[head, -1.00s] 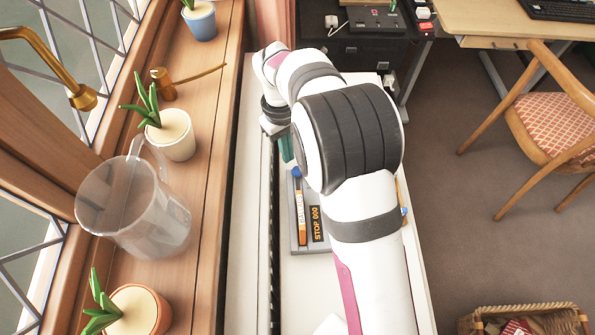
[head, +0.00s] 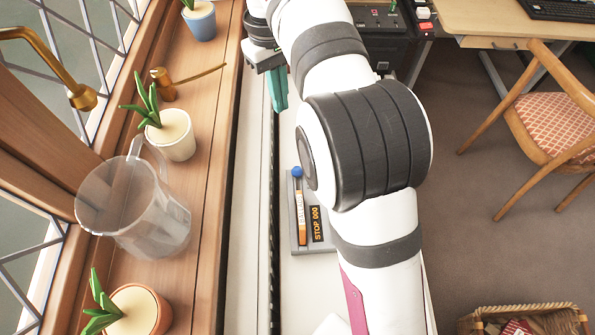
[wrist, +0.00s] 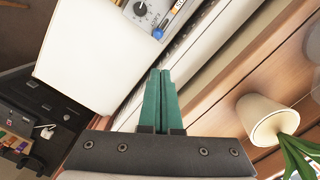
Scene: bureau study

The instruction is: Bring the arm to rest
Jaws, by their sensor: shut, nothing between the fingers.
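My gripper (head: 277,88) is in the upper middle of the head view, with its teal fingers pointing down over the white surface beside the window sill. In the wrist view my gripper (wrist: 160,75) shows its two teal fingers side by side, closed together and empty. It is apart from the things around it. My arm reaches across the middle of the head view and hides part of the white surface (head: 290,260).
A grey panel (head: 300,240) with a blue-knobbed lever and a "STOP 000" label lies on the white surface. The wooden sill (head: 200,240) holds a clear jug (head: 140,215), potted plants (head: 170,135) and a brass watering can (head: 162,83). A chair (head: 550,120) stands right.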

